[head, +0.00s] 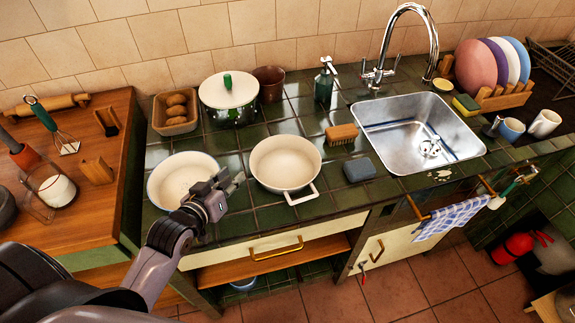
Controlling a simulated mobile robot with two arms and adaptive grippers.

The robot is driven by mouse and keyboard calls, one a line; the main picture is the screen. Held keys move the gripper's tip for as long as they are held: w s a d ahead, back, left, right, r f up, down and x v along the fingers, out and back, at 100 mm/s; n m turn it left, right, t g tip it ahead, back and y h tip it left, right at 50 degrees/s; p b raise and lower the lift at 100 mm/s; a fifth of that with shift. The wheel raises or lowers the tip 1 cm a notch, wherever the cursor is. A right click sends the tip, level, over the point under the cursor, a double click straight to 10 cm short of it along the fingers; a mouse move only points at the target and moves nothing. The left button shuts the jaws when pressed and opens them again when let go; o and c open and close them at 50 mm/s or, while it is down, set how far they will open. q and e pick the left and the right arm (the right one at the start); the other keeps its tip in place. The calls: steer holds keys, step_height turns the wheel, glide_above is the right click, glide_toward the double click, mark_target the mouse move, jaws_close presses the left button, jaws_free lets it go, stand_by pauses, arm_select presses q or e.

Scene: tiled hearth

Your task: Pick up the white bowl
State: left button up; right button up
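A round white bowl (172,177) with a dark rim line stands upright on the green tiled counter at the left. My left gripper (232,176) is over its right side in the picture and hides part of its rim. The two fingers show apart with nothing between them, pointing up and right toward the gap beside a cream pan (286,160). I cannot tell how high the gripper is above the counter. My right gripper is not in view.
The cream pan with a front handle stands close right of the gripper. Behind are a lidded pot (228,98), a brown pot (269,83) and a box of brown items (177,112). A brush (342,134), a grey sponge (360,169) and the sink (420,130) lie right.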

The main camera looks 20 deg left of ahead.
mark_target(252, 158)
arm_select(q)
steer(key=x, duration=0.5)
steer(key=shift+w+d, duration=0.1)
steer(key=shift+w, duration=0.3)
steer(key=shift+p+x, duration=0.35)
steer(key=shift+x, duration=0.65)
steer(key=shift+w+f, duration=0.15)
steer(key=shift+w, duration=0.05)
steer(key=p+x, duration=0.1)
steer(key=x, duration=0.2)
steer(key=shift+w+f, duration=0.1)
steer(key=shift+w, duration=0.15)
steer(key=shift+w+f, duration=0.2)
steer(key=shift+w, duration=0.3)
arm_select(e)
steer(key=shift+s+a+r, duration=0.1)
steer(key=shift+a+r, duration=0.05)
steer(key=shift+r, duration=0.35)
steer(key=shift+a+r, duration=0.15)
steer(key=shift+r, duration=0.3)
arm_select(q)
steer(key=shift+c, duration=0.2)
jaws_close()
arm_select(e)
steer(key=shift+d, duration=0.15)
